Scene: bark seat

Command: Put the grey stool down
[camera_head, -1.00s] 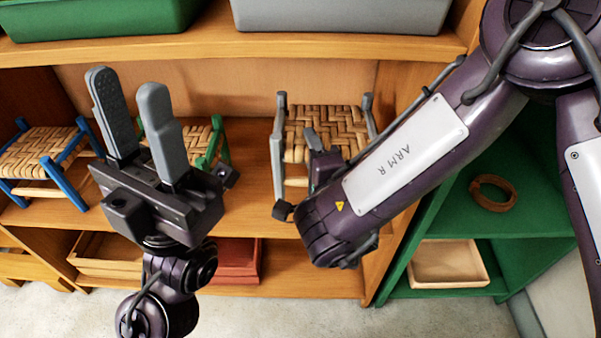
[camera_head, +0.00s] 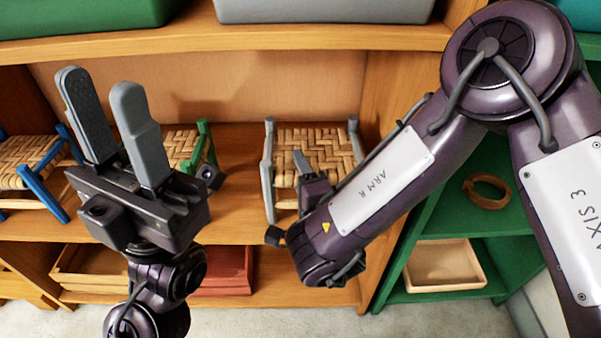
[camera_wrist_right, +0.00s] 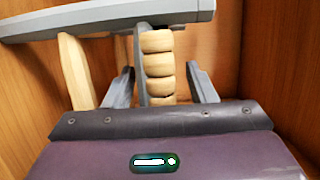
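The grey stool (camera_head: 318,147), with grey posts and a woven straw seat, stands upright on the middle shelf (camera_head: 235,205), apparently resting on it. My right gripper (camera_head: 303,165) is at the front of the stool, partly hidden by its own arm in the head view. In the right wrist view, its two fingers (camera_wrist_right: 162,85) stand apart on either side of the stool's woven seat edge (camera_wrist_right: 158,67), with a gap showing at the right finger. The far legs are hidden. My left gripper (camera_head: 112,120) is open and empty, fingers upward, in front of the shelf.
A blue stool (camera_head: 35,180) and a green stool (camera_head: 203,150) stand to the left on the same shelf. A side panel (camera_head: 395,95) is close on the right. Above are a green bin (camera_head: 80,15) and a grey bin (camera_head: 325,8). A red tray (camera_head: 225,270) is below.

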